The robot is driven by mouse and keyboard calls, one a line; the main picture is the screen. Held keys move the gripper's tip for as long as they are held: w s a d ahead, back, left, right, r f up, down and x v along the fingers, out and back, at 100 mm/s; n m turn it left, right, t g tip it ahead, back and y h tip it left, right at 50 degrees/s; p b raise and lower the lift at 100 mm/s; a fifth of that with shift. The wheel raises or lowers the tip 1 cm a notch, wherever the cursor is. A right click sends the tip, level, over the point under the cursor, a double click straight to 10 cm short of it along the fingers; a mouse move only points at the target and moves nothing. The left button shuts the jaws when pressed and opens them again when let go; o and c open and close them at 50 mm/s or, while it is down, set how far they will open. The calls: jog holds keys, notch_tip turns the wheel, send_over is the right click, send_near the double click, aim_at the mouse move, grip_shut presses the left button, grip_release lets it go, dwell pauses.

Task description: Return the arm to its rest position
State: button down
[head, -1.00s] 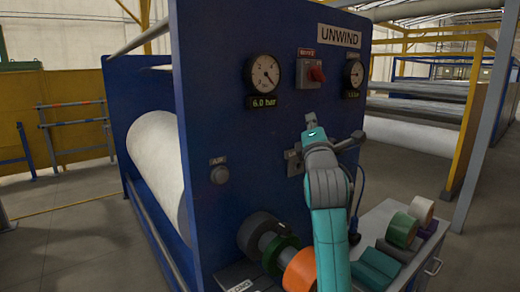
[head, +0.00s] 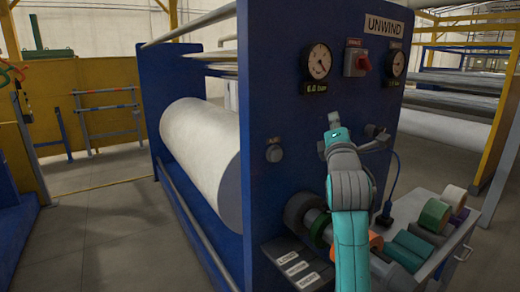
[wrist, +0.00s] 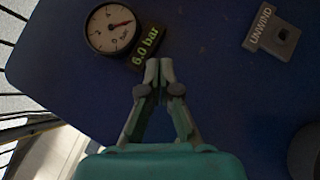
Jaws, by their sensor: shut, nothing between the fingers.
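My gripper (wrist: 159,70) shows in the wrist view with its two teal and dark fingers drawn together at the tips. Nothing is between them. Behind the tips is the dark blue panel of the unwind machine, and I cannot tell the distance to it. In the head view my teal and grey arm (head: 350,215) rises from the bottom, bent, in front of the blue panel (head: 280,110). It hides part of the panel and of the shaft with rings below. The finger state is too small to read there.
The panel carries a 6.0 bar gauge (head: 318,62), a red switch (head: 361,62) and a grey button (head: 274,154). A large white roll (head: 203,140) lies left of it. A cart (head: 470,232) with tape rolls stands at the right. The floor (head: 105,235) at left is clear.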

jog(key=s+f+m+g+y, duration=0.1)
jog(key=s+f+m, duration=0.15)
jog(key=f, duration=0.85)
jog(key=s+f+m, duration=0.1)
jog(key=s+f, duration=0.3)
jog(key=f, duration=0.8)
jog(key=s+f+m+g+y, duration=0.15)
jog(key=s+f+m, duration=0.35)
jog(key=s+f, duration=1.3)
jog(key=s+f+m+g, duration=0.1)
jog(key=s+f+m, duration=0.3)
jog(key=s, duration=0.5)
jog(key=s+f+m+g, duration=0.15)
jog(key=s+f, duration=0.35)
jog(key=s, duration=0.5)
jog(key=s+r+m+g, duration=0.2)
jog(key=s+m, duration=0.5)
jog(key=s, duration=1.3)
jog(key=shift+s+a+r, duration=0.15)
jog(key=shift+s+r, duration=0.1)
jog(key=shift+r, duration=0.2)
